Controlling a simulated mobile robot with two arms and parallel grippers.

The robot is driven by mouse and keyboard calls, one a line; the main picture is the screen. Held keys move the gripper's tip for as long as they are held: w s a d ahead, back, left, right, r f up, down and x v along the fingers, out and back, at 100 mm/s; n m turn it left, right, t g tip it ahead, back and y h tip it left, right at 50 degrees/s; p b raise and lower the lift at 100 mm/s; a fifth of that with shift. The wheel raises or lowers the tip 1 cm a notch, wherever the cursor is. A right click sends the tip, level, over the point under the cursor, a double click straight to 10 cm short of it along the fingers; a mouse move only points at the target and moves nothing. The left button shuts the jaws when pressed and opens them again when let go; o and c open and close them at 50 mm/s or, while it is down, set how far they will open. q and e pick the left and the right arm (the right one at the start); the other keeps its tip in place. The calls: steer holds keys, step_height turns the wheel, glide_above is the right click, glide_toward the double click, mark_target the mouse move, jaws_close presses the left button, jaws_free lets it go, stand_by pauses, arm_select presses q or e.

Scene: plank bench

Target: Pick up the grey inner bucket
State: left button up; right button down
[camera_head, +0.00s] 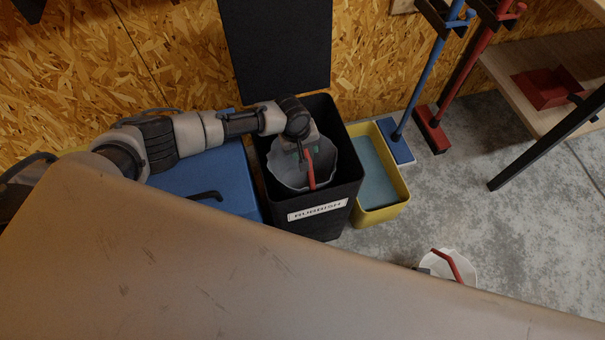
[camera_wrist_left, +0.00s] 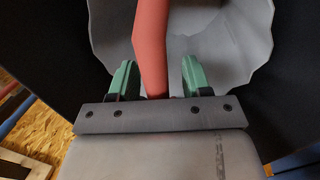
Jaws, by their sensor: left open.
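The grey inner bucket (camera_head: 284,174) sits inside the black bin (camera_head: 347,189) labelled "RUBBISH". Its red handle (camera_head: 309,170) stands up in the bucket's opening. My left gripper (camera_head: 308,151) reaches down into the bin's mouth over the bucket. In the left wrist view, the gripper's green fingers (camera_wrist_left: 158,80) are open, one on each side of the red handle (camera_wrist_left: 151,40), with gaps between finger and handle. The pale scalloped wall of the bucket (camera_wrist_left: 232,48) shows beyond them. The lower end of the handle is hidden behind the gripper. My right gripper is not in view.
The black lid (camera_head: 275,45) stands upright behind the bin. A blue bin (camera_head: 205,175) is close on the left and a yellow tub (camera_head: 384,213) on the right. A pale bucket with a red handle (camera_head: 458,267) is partly hidden by the brown surface (camera_head: 230,270) in front.

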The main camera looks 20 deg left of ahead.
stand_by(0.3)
arm_select(q)
jaws_close()
steer(key=shift+r, duration=0.1)
stand_by(0.4)
